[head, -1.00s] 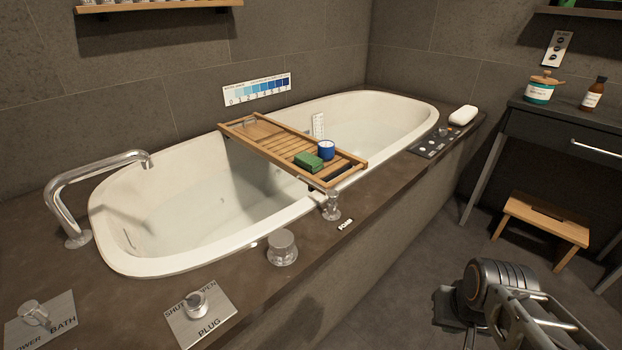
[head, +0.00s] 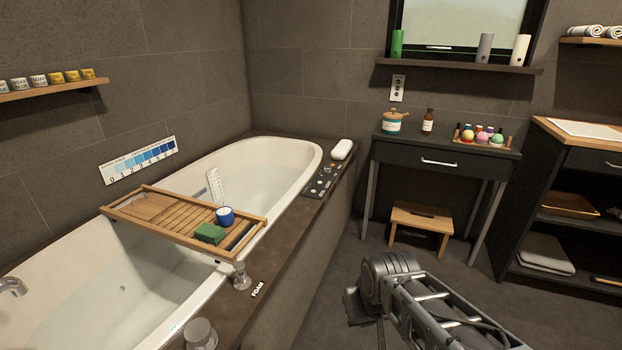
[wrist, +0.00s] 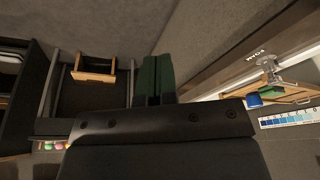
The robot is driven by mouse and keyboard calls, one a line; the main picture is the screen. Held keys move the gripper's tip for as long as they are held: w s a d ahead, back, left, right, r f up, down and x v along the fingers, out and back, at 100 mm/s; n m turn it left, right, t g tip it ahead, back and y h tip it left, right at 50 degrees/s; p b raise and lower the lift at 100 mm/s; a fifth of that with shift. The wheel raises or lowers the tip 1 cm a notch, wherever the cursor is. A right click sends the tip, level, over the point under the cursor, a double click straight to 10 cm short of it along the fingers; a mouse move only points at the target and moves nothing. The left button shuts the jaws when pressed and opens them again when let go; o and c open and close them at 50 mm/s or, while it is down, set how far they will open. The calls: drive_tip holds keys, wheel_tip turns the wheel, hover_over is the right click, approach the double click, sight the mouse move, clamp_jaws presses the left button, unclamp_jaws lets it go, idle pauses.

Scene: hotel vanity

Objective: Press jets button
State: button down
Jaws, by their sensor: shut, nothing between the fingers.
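A dark control panel (head: 322,181) with several small buttons lies on the far right part of the tub's stone rim, before a white pillow-like object. Its labels are too small to read, so I cannot tell which button is for jets. A pale wall plate (head: 398,88) with dark round controls is on the back wall. My gripper (wrist: 155,80) is shut and empty in the wrist view, pointing over the open floor. My arm shows at the lower middle of the head view, in front of the tub's side and apart from the panel. The panel cannot be made out in the wrist view.
The white bathtub (head: 52,238) holds a wooden tray (head: 160,217) across it, with a blue cup and green block. A FOAM knob (head: 240,277) stands on the rim. A stool (head: 420,222) sits under the dark vanity (head: 440,160). The floor between is clear.

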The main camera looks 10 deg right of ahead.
drive_tip(key=w+r+p+v, duration=0.1)
drive_tip(key=w+p+v, duration=0.2)
drive_tip(key=p+v, duration=1.1)
drive_tip(key=w+r+p+v, duration=0.1)
drive_tip(key=w+p+v, duration=0.3)
drive_tip(key=p+v, duration=1)
drive_tip(key=v, duration=0.3)
drive_tip(key=shift+w+a+r, duration=0.15)
drive_tip(key=shift+a+r, duration=0.1)
drive_tip(key=shift+r, duration=0.05)
